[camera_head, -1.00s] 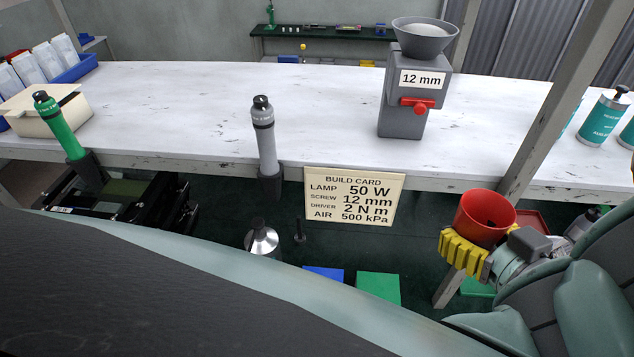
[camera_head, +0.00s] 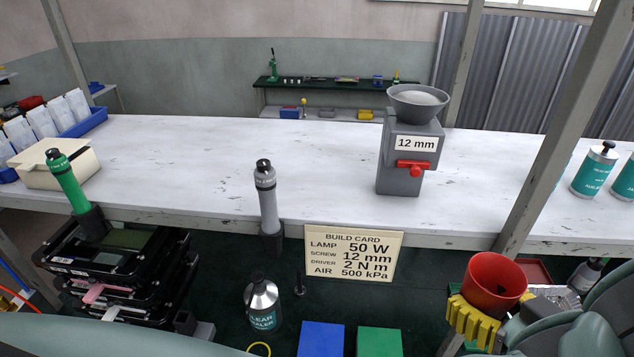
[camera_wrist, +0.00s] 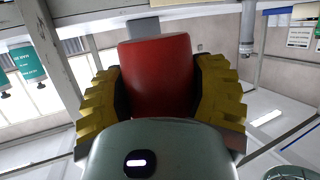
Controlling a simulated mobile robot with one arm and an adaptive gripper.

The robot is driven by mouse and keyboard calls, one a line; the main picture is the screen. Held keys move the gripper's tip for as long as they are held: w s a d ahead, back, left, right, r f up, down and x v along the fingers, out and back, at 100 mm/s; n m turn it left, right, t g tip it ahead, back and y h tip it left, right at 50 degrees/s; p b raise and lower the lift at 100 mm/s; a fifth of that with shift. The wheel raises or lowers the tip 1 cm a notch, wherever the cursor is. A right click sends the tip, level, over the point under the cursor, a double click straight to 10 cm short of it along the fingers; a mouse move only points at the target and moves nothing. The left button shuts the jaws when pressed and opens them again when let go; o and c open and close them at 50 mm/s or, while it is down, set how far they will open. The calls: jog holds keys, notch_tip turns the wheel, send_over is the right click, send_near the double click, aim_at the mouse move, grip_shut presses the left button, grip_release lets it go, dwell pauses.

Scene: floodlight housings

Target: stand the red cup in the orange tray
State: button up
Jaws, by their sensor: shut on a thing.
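The red cup (camera_head: 496,279) is at the lower right in the head view, its open mouth facing up. My gripper (camera_head: 476,320) has yellow ribbed fingers and is shut on the cup, holding it in front of the bench, below the level of its top. In the wrist view the red cup (camera_wrist: 158,75) fills the space between the two yellow fingers of my gripper (camera_wrist: 160,95). I cannot make out an orange tray in either view.
A white bench (camera_head: 300,165) spans the view, with a grey screw dispenser (camera_head: 408,160) on it. A post (camera_head: 560,130) rises near the cup. A dark red flat thing (camera_head: 536,270) partly shows behind the cup. Blue (camera_head: 321,339) and green (camera_head: 380,341) boxes sit below.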

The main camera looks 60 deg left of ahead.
jog(key=w+d+r+m+t+h+p, duration=0.3)
jog(key=w+d+r+m+t+p, duration=0.1)
jog(key=w, duration=0.6)
jog(key=w+d+r+m+t+h+p, duration=0.3)
jog(key=w+d+r+m+t+p, duration=0.1)
jog(key=w+d+r, duration=0.3)
jog(key=w+d+p, duration=0.1)
jog(key=w+d, duration=0.1)
jog(key=w, duration=0.1)
jog(key=shift+h+p, duration=0.3)
jog(key=shift+h, duration=0.1)
jog(key=shift+f, duration=0.2)
